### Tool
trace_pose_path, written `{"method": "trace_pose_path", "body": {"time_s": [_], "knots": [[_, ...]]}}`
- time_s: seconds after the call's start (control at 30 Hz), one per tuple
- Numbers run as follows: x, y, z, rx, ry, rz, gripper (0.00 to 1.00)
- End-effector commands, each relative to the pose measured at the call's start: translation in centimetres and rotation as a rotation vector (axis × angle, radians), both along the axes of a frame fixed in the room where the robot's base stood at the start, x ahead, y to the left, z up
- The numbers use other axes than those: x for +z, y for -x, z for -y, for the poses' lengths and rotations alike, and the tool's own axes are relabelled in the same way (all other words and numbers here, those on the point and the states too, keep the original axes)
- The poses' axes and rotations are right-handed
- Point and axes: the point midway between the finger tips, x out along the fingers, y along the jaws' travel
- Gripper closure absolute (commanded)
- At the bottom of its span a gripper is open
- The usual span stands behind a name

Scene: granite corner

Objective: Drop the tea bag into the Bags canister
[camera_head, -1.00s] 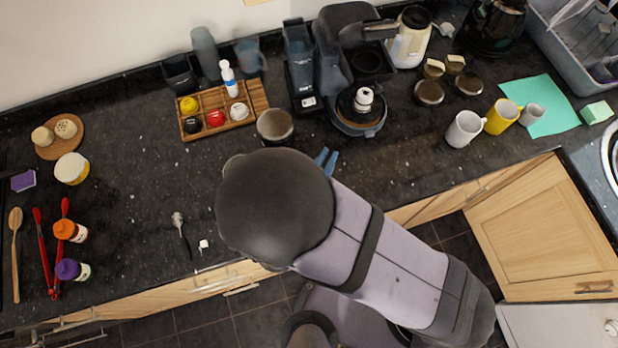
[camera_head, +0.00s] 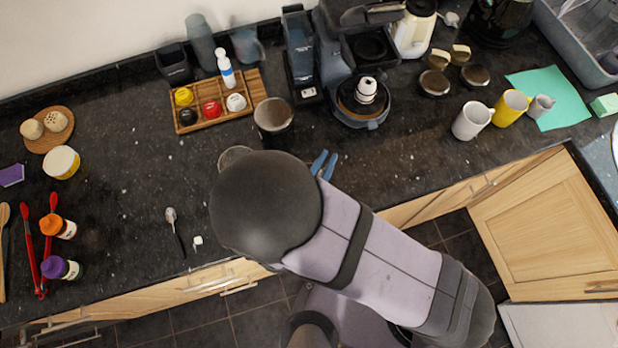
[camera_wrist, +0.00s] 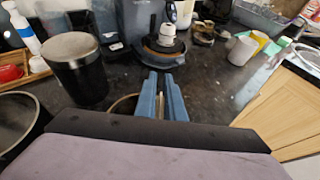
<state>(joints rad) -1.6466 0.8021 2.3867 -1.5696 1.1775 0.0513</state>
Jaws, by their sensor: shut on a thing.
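My gripper (camera_wrist: 163,92) has its blue fingers close together around a thin pale sliver, taken to be the tea bag (camera_wrist: 160,106), mostly hidden between them. The fingers also show past my arm in the head view (camera_head: 324,165). Below them in the wrist view is the rim of a round brownish vessel (camera_wrist: 122,108), mostly hidden by the fingers and wrist. A dark canister with a grey top (camera_wrist: 78,72) stands to the left; it also shows in the head view (camera_head: 273,116). I can read no Bags label, so I cannot tell which vessel is the Bags canister.
A wooden tray (camera_head: 213,116) of small pots and a coffee machine (camera_head: 362,85) stand behind. Mugs (camera_head: 471,121) are to the right. A spoon (camera_head: 172,217) and a small white piece (camera_head: 197,241) lie left of my arm. The counter right of the fingers is clear.

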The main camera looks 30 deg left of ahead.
Motion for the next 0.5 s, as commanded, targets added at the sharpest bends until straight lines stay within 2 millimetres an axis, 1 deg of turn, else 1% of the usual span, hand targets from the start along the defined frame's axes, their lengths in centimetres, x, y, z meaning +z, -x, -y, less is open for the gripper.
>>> {"method": "trace_pose_path", "body": {"time_s": [0.03,0.07,0.1,0.13,0.5], "knots": [[0.01,0.01,0.00,0.000,0.000,0.000,1.00],[0.01,0.01,0.00,0.000,0.000,0.000,0.84],[0.01,0.01,0.00,0.000,0.000,0.000,0.74],[0.01,0.00,0.01,0.000,0.000,0.000,0.69],[0.17,0.22,0.00,0.000,0.000,0.000,0.69]]}}
